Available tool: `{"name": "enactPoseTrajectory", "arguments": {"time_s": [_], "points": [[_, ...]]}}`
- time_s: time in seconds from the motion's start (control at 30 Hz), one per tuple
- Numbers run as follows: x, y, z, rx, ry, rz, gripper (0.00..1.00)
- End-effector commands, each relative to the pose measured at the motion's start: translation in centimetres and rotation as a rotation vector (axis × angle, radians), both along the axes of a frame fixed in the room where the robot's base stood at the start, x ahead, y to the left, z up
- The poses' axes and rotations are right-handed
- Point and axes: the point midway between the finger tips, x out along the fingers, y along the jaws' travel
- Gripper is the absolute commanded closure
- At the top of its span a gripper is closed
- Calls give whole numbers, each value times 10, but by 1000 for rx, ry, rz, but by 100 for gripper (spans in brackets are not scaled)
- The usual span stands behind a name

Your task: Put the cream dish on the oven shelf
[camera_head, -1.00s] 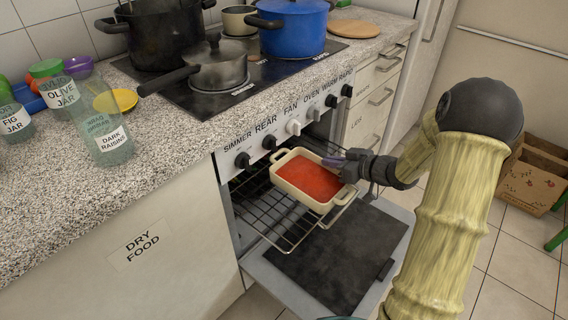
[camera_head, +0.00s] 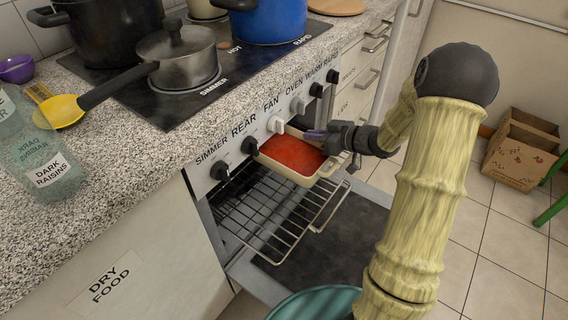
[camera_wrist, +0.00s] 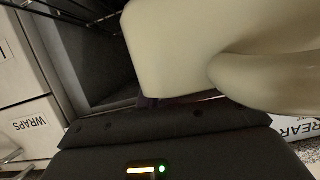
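The cream dish (camera_head: 308,177), filled with something red, is held raised in front of the oven's control panel. Its upper edge overlaps the row of knobs in the head view. My gripper (camera_head: 318,136) is at the dish's far right side and appears shut on its rim or handle; the fingertips are partly hidden. The wire oven shelf (camera_head: 262,222) is pulled out below the dish and is empty where it shows. In the wrist view the dish's pale wall and handle (camera_wrist: 190,50) fill the top right, close against my gripper.
The oven door (camera_head: 325,245) is folded down under the shelf. The control panel (camera_head: 240,160) with its knobs is right beside the dish. Pots, including a grey saucepan (camera_head: 178,60), stand on the hob above. A cardboard box (camera_head: 520,150) sits on the floor at right.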

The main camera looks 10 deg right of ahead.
Motion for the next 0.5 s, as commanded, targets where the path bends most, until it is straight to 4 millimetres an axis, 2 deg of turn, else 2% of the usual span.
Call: {"name": "enactPoseTrajectory", "arguments": {"time_s": [0.1,0.23,0.5], "points": [[0,0,-21,6,1,-1,100],[0,1,-39,5,1,-1,100],[0,2,-42,3,-1,3,100]]}}
